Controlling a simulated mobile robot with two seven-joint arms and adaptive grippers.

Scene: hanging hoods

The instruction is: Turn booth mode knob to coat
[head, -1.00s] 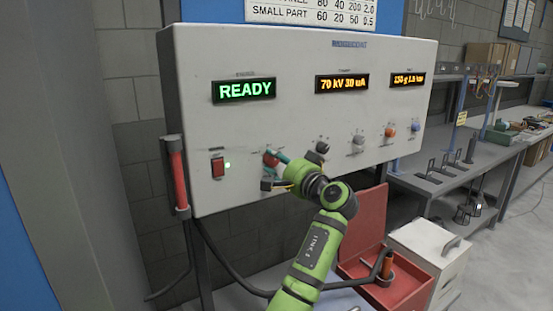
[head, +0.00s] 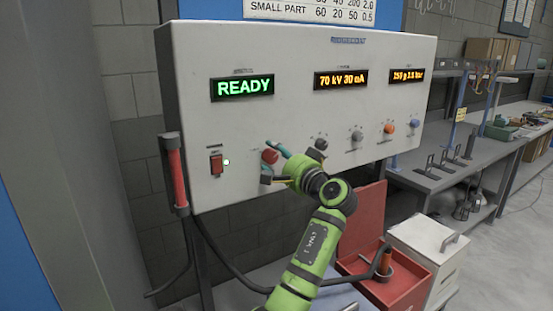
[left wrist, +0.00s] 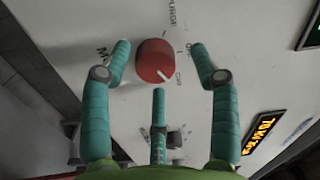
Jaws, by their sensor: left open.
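The red mode knob (head: 270,156) sits low on the front of the grey control panel (head: 300,115). In the left wrist view the knob (left wrist: 155,61) is round, with a white pointer line aimed to the lower right, towards a small label that seems to read "Coat". Other labels around it include "PURGE" at the top and one at the left that is partly hidden. My left gripper (head: 274,163) is open at the knob. In the left wrist view its teal fingers (left wrist: 158,70) stand on either side of and below the knob, with visible gaps. My right gripper is not in view.
A red lit switch (head: 216,164) is left of the knob. A black knob (head: 321,145), a grey knob (head: 357,135) and an orange knob (head: 389,129) are to the right. The green display (head: 243,87) reads "READY". A red toolbox (head: 400,285) stands below.

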